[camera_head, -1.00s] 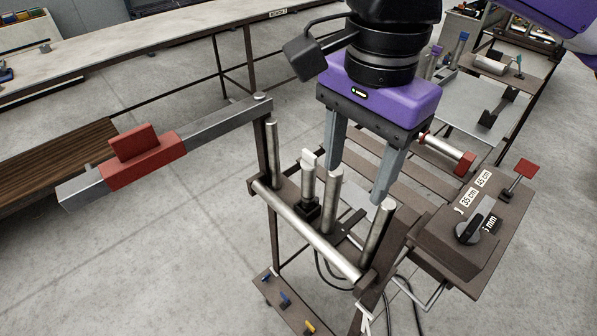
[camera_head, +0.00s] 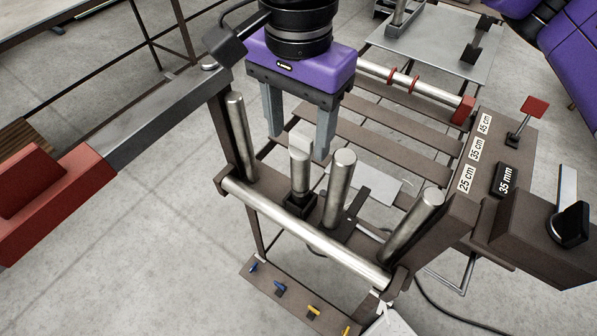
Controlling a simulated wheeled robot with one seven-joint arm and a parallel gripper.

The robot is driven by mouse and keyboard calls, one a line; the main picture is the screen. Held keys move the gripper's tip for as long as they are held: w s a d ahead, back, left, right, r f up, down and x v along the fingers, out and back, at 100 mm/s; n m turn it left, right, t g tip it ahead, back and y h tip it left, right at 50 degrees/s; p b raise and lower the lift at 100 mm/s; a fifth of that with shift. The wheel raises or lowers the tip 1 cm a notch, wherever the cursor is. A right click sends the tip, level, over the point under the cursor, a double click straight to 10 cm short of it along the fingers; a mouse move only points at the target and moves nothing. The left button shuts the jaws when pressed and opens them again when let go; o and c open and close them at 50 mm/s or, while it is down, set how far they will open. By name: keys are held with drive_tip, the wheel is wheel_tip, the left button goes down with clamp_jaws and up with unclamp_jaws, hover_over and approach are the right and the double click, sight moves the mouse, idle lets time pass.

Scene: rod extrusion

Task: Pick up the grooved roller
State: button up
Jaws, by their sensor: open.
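Several metal rollers stand upright in the dark frame. A short one (camera_head: 300,180) sits in a black socket (camera_head: 299,204). Taller ones stand at the left (camera_head: 240,140), just right of the short one (camera_head: 341,187) and at the right (camera_head: 414,222). I cannot make out grooves clearly, so I cannot tell for certain which is the grooved roller. My gripper (camera_head: 298,147) points down, open and empty. In the picture its fingertips lie either side of the short roller's top, at or above that height; I see no contact.
A horizontal metal bar (camera_head: 305,234) crosses the frame's front. A long arm with a red grip (camera_head: 58,203) reaches out at left. A slatted bed (camera_head: 395,133) and a rod with red collars (camera_head: 405,81) lie behind. A control box (camera_head: 545,235) stands at right.

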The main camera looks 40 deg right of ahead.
sight(301, 147)
drive_tip(key=shift+s+d+f+p, duration=0.15)
drive_tip(key=shift+f+p, duration=0.4)
drive_tip(key=shift+f, duration=1.7)
clamp_jaws()
